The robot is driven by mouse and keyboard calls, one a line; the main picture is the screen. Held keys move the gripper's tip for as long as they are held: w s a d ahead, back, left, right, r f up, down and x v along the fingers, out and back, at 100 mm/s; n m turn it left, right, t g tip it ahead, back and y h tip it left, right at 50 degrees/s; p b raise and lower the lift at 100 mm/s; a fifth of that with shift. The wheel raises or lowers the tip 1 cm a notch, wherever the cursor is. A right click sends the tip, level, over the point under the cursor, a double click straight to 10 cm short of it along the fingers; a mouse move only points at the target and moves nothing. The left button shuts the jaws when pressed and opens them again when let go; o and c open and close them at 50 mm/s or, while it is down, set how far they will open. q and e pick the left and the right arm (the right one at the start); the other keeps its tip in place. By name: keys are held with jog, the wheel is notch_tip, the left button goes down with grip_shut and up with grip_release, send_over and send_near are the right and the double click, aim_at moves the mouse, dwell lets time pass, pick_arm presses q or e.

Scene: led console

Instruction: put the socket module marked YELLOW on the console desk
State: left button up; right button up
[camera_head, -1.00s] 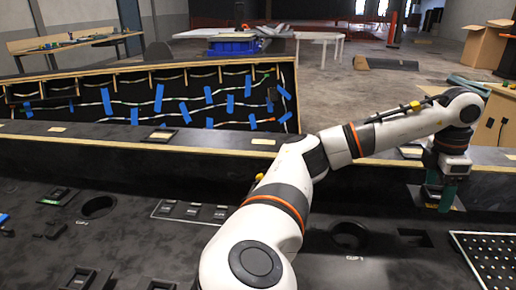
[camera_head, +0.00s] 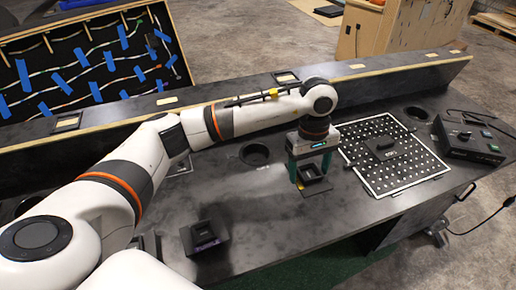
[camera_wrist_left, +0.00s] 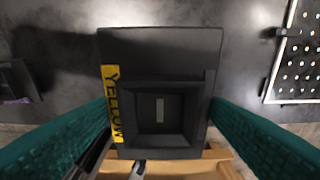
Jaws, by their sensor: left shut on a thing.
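The socket module marked YELLOW is a black square block with a recessed socket on a flat plate. It shows in the left wrist view (camera_wrist_left: 160,58) with its yellow label along one side, and in the head view (camera_head: 316,188). My left gripper (camera_head: 312,168) is shut on it, with a teal finger on each side of the block. The module is over the console desk (camera_head: 270,215), left of a perforated board. A shadow lies on the desk beside it; whether its plate touches the desk is hard to tell. My right gripper is not in view.
A module labelled PURPLE (camera_head: 204,237) stands on the desk at front left. The perforated white-edged board (camera_head: 372,183) carries a dark block. A control box (camera_head: 468,142) is at the right, and a round hole (camera_head: 255,154) is behind left. Desk between is clear.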

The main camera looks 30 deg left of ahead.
pick_arm(q)
notch_tip(320, 180, down, 10)
jog(key=shift+p, duration=0.7)
jog(key=shift+f, duration=0.1)
jog(key=o, duration=1)
jog(key=shift+r, duration=0.3)
jog(key=r, duration=0.4)
jog(key=r+b, duration=0.1)
jog(key=r, duration=0.2)
jog(key=w+a+r+b, duration=0.1)
jog(key=r, duration=0.3)
jog(key=shift+a+r, duration=0.1)
jog(key=shift+r, duration=0.25)
jog(key=shift+s+f, duration=0.1)
